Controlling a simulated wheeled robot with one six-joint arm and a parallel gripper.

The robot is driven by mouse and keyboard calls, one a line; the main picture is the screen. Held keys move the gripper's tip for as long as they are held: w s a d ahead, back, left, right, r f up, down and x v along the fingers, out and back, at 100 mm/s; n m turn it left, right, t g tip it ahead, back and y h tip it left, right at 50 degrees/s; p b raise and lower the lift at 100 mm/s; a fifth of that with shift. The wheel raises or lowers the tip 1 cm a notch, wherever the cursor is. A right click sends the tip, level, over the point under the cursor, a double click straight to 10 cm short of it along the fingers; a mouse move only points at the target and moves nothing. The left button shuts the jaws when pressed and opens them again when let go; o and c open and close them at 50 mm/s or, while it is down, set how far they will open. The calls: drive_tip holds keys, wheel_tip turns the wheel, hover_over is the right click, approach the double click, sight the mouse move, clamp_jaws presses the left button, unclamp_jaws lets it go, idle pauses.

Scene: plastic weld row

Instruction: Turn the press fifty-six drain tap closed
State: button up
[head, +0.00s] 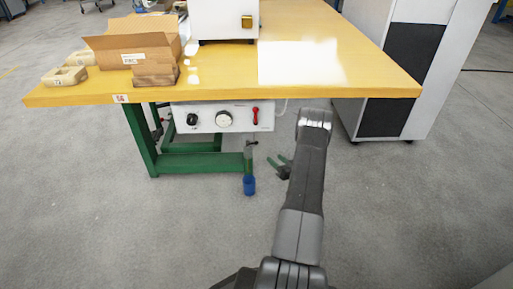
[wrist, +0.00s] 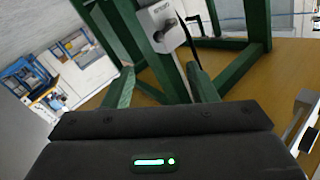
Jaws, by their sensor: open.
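The yellow-topped bench (head: 345,80) carries a small 56 plate (head: 121,98) on its front edge. Under it, a slim vertical fitting with a blue lower end (head: 249,186) hangs by the green frame, with a small dark part (head: 251,143) at its top. I cannot tell which part is the drain tap. My gripper (head: 279,162), with green fingers, is open and empty, just right of this fitting and apart from it in the head view. In the wrist view its fingers (wrist: 158,72) are spread below a pale box with a dark lever (wrist: 160,25).
A white control panel (head: 208,118) with knobs and a red lever hangs under the bench. Green bench legs (head: 142,140) stand left. Cartons (head: 132,58) and a white machine (head: 222,18) sit on top. A cabinet (head: 412,60) stands right. The front floor is clear.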

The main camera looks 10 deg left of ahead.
sight(257, 143)
drive_tip(key=shift+b+x, duration=2.25)
drive_tip(key=shift+x, duration=4.7)
drive_tip(key=shift+s+a+r, duration=0.1)
drive_tip(key=shift+s+r, duration=0.05)
drive_tip(key=shift+s, duration=0.05)
drive_tip(key=shift+c, duration=0.2)
